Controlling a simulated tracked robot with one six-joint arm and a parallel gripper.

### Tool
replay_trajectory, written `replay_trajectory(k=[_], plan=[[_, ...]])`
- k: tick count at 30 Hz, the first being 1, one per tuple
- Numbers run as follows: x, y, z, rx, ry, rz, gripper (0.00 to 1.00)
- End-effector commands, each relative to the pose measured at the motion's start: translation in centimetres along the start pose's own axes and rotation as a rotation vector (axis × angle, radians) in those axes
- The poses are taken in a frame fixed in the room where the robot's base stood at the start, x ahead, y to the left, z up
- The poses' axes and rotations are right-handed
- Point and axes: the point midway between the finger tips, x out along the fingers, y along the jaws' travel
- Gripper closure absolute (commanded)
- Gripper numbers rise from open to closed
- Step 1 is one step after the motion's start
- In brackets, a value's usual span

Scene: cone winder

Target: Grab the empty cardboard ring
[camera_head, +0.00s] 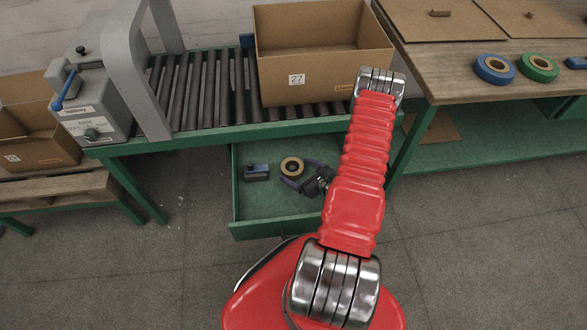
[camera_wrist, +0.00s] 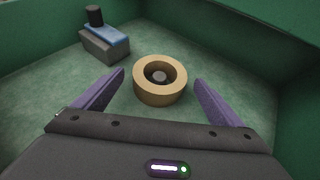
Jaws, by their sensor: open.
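The cardboard ring (camera_wrist: 160,91) lies flat on the green floor of an open drawer, with a small grey round thing showing in its hole. In the head view the ring (camera_head: 292,167) shows in the drawer (camera_head: 277,229) under the roller table. My gripper (camera_wrist: 160,84) is open, with its purple fingers reaching toward the ring from the near side, one to its left and one to its right. The fingers look apart from the ring. In the head view my gripper (camera_head: 305,178) is at the ring's right, partly hidden by my arm.
A grey and blue block with a black knob (camera_wrist: 104,42) stands in the drawer left of the ring; it also shows in the head view (camera_head: 256,172). Green drawer walls surround the space. A cardboard box (camera_head: 320,78) sits on the rollers above. Blue tape (camera_head: 494,69) and green tape (camera_head: 538,67) lie on the right table.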

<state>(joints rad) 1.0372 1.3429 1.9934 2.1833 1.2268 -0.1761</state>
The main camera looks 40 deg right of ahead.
Motion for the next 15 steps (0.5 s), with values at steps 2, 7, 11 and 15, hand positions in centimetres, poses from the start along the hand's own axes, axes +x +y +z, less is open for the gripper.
replay_trajectory(k=[2,7,11,15], plan=[[1.2,0.2,-0.1,-0.002,0.000,0.005,0.09],[3.3,0.1,0.0,-0.002,0.000,0.002,0.09],[3.8,0.1,0.0,0.000,0.000,0.000,0.09],[3.8,0.0,0.0,0.000,0.000,0.000,0.09]])
